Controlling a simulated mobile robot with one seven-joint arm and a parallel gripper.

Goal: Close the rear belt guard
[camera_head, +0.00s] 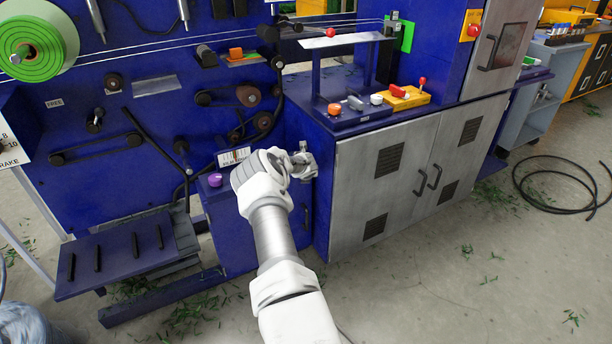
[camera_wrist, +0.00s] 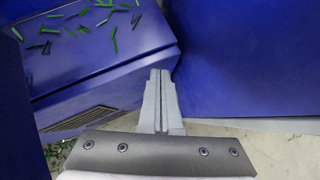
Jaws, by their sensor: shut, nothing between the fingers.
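I cannot tell for certain which panel is the rear belt guard. In the head view, blue machine panels stand around my gripper (camera_head: 308,163), including a low blue cabinet (camera_head: 236,236) below it with a dark handle at its right side. In the wrist view my gripper (camera_wrist: 160,72) is shut and empty, its thin grey fingers side by side. A blue panel (camera_wrist: 250,65) fills the right, and a blue housing (camera_wrist: 110,75) with green clippings on top and a vent lies at the left. Contact with either panel is not clear.
A grey double-door cabinet (camera_head: 405,195) stands right of my gripper, with a control ledge (camera_head: 345,122) above. A purple knob (camera_head: 215,180) is at the left. Belts and pulleys (camera_head: 95,150) line the blue wall. Open floor (camera_head: 450,275) lies front right, with a black cable (camera_head: 550,208) coiled beyond.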

